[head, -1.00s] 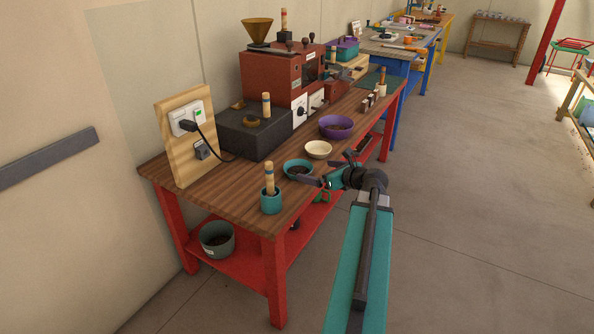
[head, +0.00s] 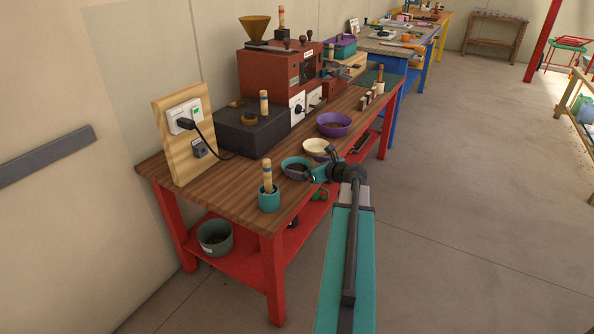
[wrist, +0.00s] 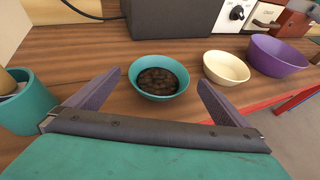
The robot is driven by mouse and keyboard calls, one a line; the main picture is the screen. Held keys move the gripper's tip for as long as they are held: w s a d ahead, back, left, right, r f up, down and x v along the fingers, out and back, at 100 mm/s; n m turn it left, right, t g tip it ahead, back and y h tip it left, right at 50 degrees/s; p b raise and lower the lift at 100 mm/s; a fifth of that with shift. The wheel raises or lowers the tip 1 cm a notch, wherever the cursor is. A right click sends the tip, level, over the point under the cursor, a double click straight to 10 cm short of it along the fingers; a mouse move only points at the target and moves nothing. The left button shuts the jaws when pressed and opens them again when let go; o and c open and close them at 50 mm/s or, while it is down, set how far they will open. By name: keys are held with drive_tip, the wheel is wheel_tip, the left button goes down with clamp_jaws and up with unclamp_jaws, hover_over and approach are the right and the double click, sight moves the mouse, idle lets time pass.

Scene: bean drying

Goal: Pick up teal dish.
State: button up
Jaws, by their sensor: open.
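The teal dish (head: 290,164) stands on the wooden workbench, upright, near its front edge. In the wrist view the teal dish (wrist: 137,86) holds dark brown beans and sits just beyond and between my gripper's fingertips. My gripper (wrist: 158,80) is open, with nothing between its fingers. In the head view my gripper (head: 301,177) is at the bench's front edge beside the dish, and its fingers partly cover the dish's near side.
A cream bowl (wrist: 226,67) and a purple bowl (wrist: 277,55) stand right of the dish. A teal cup (head: 269,199) with a wooden-handled tool stands left. A dark box (head: 252,131) is behind. The workbench (head: 215,186) has some bare wood around the dish.

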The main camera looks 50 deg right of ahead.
sight(290, 163)
drive_tip(key=shift+w+f, duration=0.25)
drive_tip(key=shift+w, duration=0.35)
drive_tip(key=shift+w+d, duration=0.1)
drive_tip(key=shift+x, duration=2.55)
drive_tip(key=shift+f, duration=0.15)
drive_tip(key=c, duration=1.1)
